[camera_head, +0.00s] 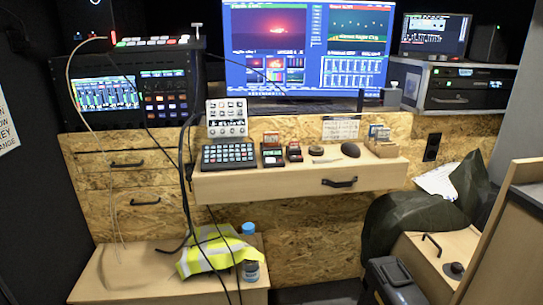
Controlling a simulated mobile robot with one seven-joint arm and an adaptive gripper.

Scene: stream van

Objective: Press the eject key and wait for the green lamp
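No key marked as eject can be made out at this size, and no lamp can be told as the green lamp. A small keypad of dark keys (229,156) lies on the wooden drawer shelf. To its right stand a small dark device with a red part (272,154) and a smaller one (293,152). A pale control panel with several buttons (226,118) stands upright behind the keypad. A rack unit with a drive-like front (461,88) stands at the right on the desk. My gripper is not in view.
A mixing console (165,95) stands left of a wide monitor (305,50). A dark puck (315,151) and a mouse (350,150) lie on the shelf. Cables hang at the left.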

